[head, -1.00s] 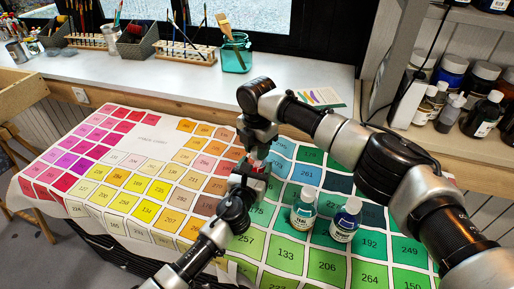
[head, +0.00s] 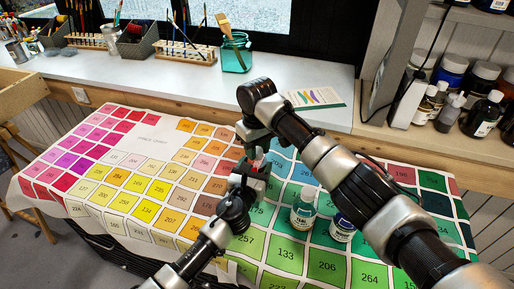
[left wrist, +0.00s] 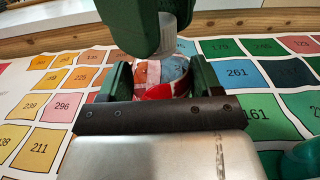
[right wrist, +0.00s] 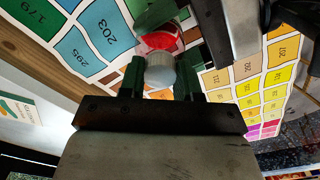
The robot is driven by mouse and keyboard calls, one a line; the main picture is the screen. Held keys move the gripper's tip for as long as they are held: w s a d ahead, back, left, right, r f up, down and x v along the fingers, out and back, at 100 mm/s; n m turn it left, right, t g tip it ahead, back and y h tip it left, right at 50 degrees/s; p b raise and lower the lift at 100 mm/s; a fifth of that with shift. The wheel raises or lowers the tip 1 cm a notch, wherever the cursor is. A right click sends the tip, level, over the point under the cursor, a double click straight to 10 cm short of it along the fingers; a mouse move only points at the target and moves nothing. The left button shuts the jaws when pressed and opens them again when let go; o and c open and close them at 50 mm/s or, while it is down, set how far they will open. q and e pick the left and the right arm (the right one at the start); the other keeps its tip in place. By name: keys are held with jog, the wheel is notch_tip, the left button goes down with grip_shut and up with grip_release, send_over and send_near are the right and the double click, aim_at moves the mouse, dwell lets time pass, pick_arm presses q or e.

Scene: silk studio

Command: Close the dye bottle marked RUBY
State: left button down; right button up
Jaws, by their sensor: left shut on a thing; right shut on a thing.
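A small bottle of red dye (left wrist: 160,75) stands upright between the fingers of my left gripper (left wrist: 152,88), which is shut on it. Its label is partly visible, but I cannot read a name. A pale, translucent cap (right wrist: 160,70) is between the fingers of my right gripper (right wrist: 158,80), shut on it, directly above the bottle. The bottle's red also shows past the cap in the right wrist view. I cannot tell whether the cap is seated on the neck. In the head view, my left gripper (head: 250,182) and right gripper (head: 254,150) meet over the chart.
Two other dye bottles stand on the colour chart (head: 140,165): a teal one (head: 304,209) and a dark blue one (head: 342,229), close to my right forearm. A jar with a brush (head: 235,53) stands on the sill. Shelves with bottles (head: 480,113) are at the right.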

jog(key=o, duration=1.1)
jog(key=shift+r, duration=0.1)
pick_arm(q)
jog(key=shift+c, duration=0.6)
grip_release()
pick_arm(e)
notch_tip(320, 180, up, 12)
pick_arm(q)
jog(key=shift+s, duration=0.1)
jog(key=v, duration=1)
jog(key=shift+s+a+p, duration=0.15)
jog(key=shift+s+p, duration=0.2)
jog(key=shift+p, duration=0.05)
pick_arm(e)
jog(key=shift+r, duration=0.35)
